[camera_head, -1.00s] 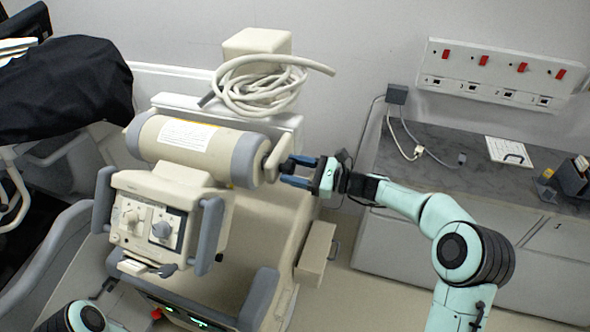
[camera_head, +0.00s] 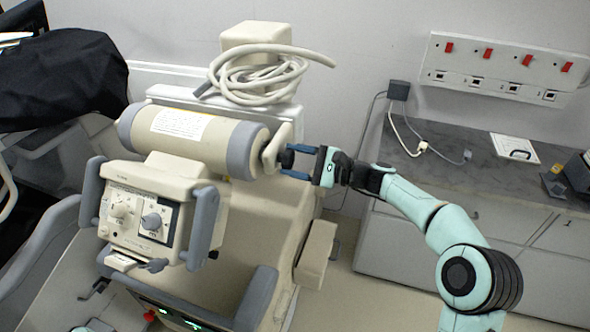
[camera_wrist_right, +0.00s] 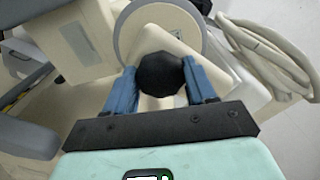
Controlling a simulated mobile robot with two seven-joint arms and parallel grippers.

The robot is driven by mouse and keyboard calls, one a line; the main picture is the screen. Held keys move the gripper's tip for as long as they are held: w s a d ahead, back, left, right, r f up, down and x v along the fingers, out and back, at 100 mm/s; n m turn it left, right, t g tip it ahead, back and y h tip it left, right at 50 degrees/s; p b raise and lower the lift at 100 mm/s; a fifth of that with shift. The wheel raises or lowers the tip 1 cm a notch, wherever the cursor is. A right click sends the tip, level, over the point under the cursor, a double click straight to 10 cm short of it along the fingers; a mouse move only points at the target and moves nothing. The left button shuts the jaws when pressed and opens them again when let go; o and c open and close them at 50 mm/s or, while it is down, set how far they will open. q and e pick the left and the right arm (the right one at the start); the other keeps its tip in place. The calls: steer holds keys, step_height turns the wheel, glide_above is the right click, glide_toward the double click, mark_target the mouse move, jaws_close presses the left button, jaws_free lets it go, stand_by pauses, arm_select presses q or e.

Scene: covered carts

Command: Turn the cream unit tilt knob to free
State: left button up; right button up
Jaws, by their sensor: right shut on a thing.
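The cream unit (camera_head: 205,140) is a long cream cylinder with grey end bands above a control box (camera_head: 140,218). Its tilt knob is a cream lever-like handle (camera_head: 280,140) on the cylinder's right end, slanting up to the right. My right gripper (camera_head: 286,161) reaches it from the right, blue fingers level. In the right wrist view its fingers (camera_wrist_right: 160,88) are closed on either side of a dark round knob part (camera_wrist_right: 160,72) in front of the cylinder's round end. Any markings on the knob are hidden. My left gripper is out of view.
A coiled cream hose (camera_head: 258,78) lies on the unit behind the cylinder. Grey handles flank the control box. A grey counter (camera_head: 455,165) with cabinets stands at right under a socket panel (camera_head: 500,68). A black cover (camera_head: 60,80) drapes equipment at left.

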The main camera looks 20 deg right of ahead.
steer(key=n+b, duration=0.6)
steer(key=b, duration=0.1)
steer(key=shift+f+n, duration=0.2)
steer(key=shift+n, duration=0.1)
steer(key=n+b, duration=0.3)
steer(key=shift+a, duration=0.1)
arm_select(q)
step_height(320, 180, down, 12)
steer(key=b, duration=0.2)
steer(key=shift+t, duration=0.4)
arm_select(e)
steer(key=shift+n, duration=1.4)
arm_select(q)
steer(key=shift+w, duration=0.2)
arm_select(e)
steer(key=shift+r, duration=0.1)
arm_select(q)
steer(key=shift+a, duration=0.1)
arm_select(e)
steer(key=o, duration=1)
steer(key=shift+o, duration=0.2)
